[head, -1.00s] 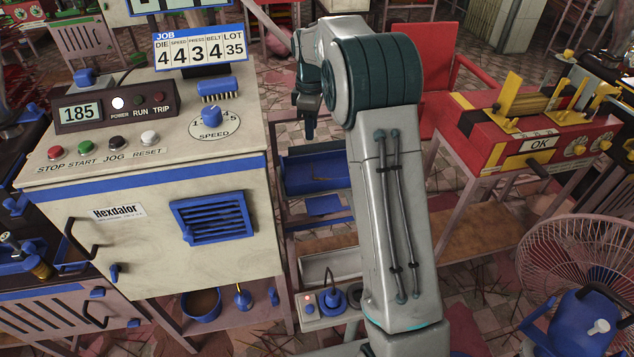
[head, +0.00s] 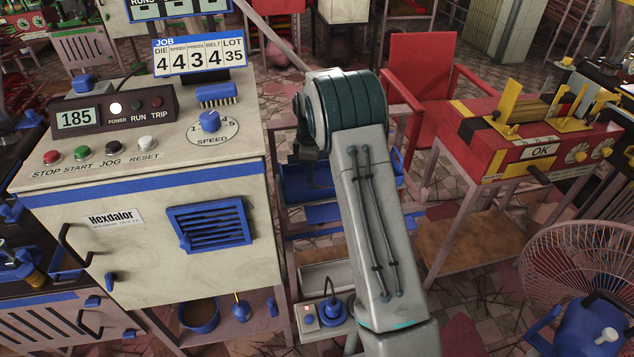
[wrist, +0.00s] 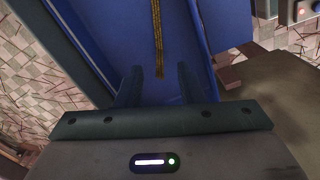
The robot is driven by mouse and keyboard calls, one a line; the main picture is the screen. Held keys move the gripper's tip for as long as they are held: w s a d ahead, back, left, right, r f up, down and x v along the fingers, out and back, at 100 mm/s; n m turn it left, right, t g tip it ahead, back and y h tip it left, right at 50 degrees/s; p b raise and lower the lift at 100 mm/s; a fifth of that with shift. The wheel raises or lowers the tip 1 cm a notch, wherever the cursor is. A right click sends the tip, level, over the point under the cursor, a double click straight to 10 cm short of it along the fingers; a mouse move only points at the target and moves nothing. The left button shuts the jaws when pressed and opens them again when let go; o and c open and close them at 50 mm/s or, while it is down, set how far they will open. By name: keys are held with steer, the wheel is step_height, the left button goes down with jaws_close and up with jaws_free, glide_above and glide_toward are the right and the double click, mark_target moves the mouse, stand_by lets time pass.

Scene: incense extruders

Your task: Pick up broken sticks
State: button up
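A thin golden-brown stick (wrist: 156,38) lies lengthwise on a blue tray (wrist: 205,45) in the wrist view. Its near end reaches the space between the fingertips of my gripper (wrist: 159,76). The two dark fingers are apart, with the stick's end between them and a gap on each side. I cannot tell how far the fingertips are above the tray.
The cream machine (head: 140,245) with a control panel stands just left of the tray. A red chair (head: 420,85) and a red bench machine (head: 535,135) are at the right. A fan (head: 575,270) stands at the front right. A pale trough (head: 325,275) sits below the tray.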

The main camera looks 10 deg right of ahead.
steer(key=shift+f, duration=1.4)
jaws_close()
steer(key=shift+r, duration=0.1)
